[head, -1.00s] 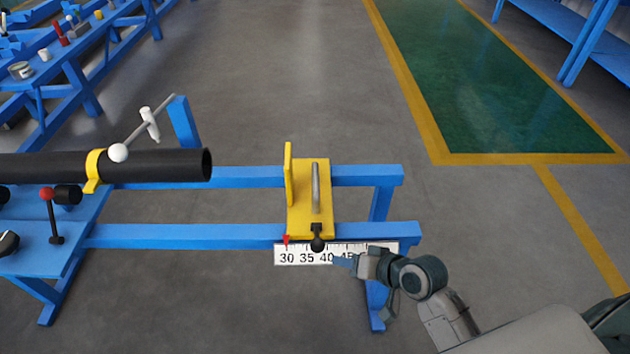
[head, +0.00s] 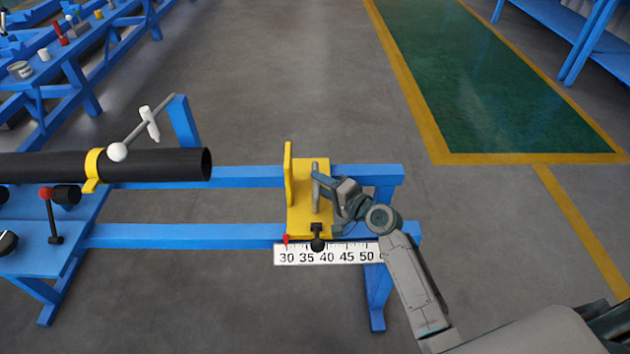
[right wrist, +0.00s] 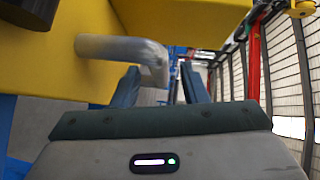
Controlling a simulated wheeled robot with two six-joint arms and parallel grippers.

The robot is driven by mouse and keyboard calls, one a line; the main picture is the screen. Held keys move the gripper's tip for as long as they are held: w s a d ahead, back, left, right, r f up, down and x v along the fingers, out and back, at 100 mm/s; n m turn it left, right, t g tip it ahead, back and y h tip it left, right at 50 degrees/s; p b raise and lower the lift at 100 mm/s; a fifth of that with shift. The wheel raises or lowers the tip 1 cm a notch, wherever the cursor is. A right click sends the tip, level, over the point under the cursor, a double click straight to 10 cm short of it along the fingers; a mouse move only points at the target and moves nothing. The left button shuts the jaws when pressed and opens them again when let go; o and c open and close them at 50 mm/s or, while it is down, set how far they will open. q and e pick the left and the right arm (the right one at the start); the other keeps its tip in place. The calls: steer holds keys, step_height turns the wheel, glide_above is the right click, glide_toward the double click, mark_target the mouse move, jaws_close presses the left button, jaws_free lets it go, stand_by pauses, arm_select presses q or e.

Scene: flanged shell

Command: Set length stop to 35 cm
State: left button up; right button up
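The yellow length stop (head: 307,215) sits on the blue rails, with an upright plate on its left side. A grey bar handle (head: 315,187) stands on it, and a black knob (head: 318,243) is at its front. Its red pointer (head: 286,239) is by the 30 mark of the white scale (head: 320,257). My right gripper (head: 320,181) is at the handle from the right. In the right wrist view my fingers (right wrist: 163,82) are apart, with the bent end of the handle (right wrist: 125,48) between them; contact is not clear. My left gripper is not in view.
A black pipe (head: 150,166) lies in a yellow clamp (head: 93,171) left of the stop, its end short of the plate. A red-knobbed lever (head: 48,195) stands at the left. The blue rail (head: 180,236) between is clear.

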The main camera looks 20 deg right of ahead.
steer(key=shift+x, duration=1.35)
jaws_close()
steer(key=shift+s+d+f+b, duration=0.1)
steer(key=shift+s+d+b, duration=0.2)
steer(key=shift+d, duration=0.75)
steer(key=shift+s+d+b, duration=0.2)
steer(key=shift+s+d, duration=0.2)
steer(key=shift+d, duration=0.65)
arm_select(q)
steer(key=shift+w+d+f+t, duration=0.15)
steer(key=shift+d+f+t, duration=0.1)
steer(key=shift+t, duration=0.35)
arm_select(e)
steer(key=shift+s+d, duration=0.1)
steer(key=shift+d, duration=0.25)
jaws_free()
